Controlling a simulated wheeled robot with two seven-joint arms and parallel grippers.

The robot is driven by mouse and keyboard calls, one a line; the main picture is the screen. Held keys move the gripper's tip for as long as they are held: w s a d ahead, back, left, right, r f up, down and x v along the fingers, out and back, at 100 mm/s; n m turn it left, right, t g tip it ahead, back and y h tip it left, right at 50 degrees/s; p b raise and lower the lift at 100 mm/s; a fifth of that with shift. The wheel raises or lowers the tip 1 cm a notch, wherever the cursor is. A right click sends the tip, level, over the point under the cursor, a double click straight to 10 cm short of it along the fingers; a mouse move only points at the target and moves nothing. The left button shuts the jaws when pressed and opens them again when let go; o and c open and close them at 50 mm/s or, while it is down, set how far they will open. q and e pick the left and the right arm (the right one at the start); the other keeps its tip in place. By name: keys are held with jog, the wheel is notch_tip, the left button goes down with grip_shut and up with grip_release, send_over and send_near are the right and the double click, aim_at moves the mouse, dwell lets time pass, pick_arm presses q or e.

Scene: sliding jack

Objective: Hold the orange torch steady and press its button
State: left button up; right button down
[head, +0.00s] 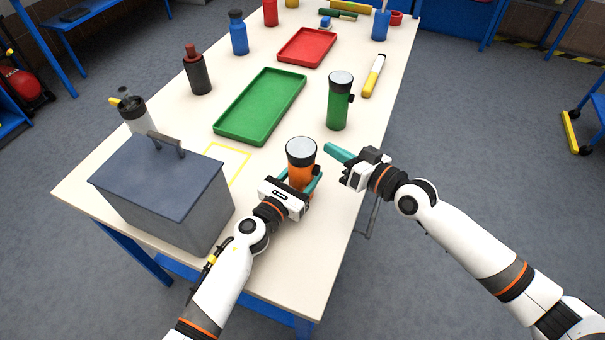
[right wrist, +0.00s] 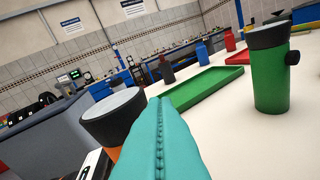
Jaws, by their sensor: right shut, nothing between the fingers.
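The orange torch (head: 301,174) stands upright on the table, its dark head and pale lens facing up. My left gripper (head: 300,186) has its teal fingers around the torch body, one on each side, and appears closed on it. My right gripper (head: 336,152) is shut and empty, its teal fingertips just right of the torch head and apart from it. In the right wrist view the shut fingers (right wrist: 162,125) cover part of the torch, leaving its head (right wrist: 112,116) and a bit of orange visible. I cannot clearly make out the torch's button.
A green torch (head: 338,104) with a dark side button stands behind my right gripper. A grey lidded box (head: 190,205) stands left of my left gripper. The table's right edge is close.

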jog(key=s+d+f+m+t+h, duration=0.5)
jog(key=s+d+m+t, duration=0.1)
jog(key=s+d+m, duration=0.15)
jog(key=w+a, duration=0.3)
jog(key=a, duration=0.5)
jog(key=shift+w, duration=0.4)
jog(key=shift+a+f+m, duration=0.1)
jog(key=shift+a+m, duration=0.05)
jog(key=shift+m, duration=0.1)
dwell(1.3)
jog(key=shift+w+a, duration=0.15)
jog(key=shift+a, duration=0.15)
jog(key=shift+w+a, duration=0.1)
jog(key=shift+a, duration=0.05)
dwell(0.5)
jog(key=shift+s+d, duration=0.3)
jog(key=shift+d, duration=0.3)
jog(key=s+d, duration=0.2)
jog(key=d, duration=0.3)
jog(key=shift+s+d, duration=0.15)
jog(key=shift+d, duration=0.15)
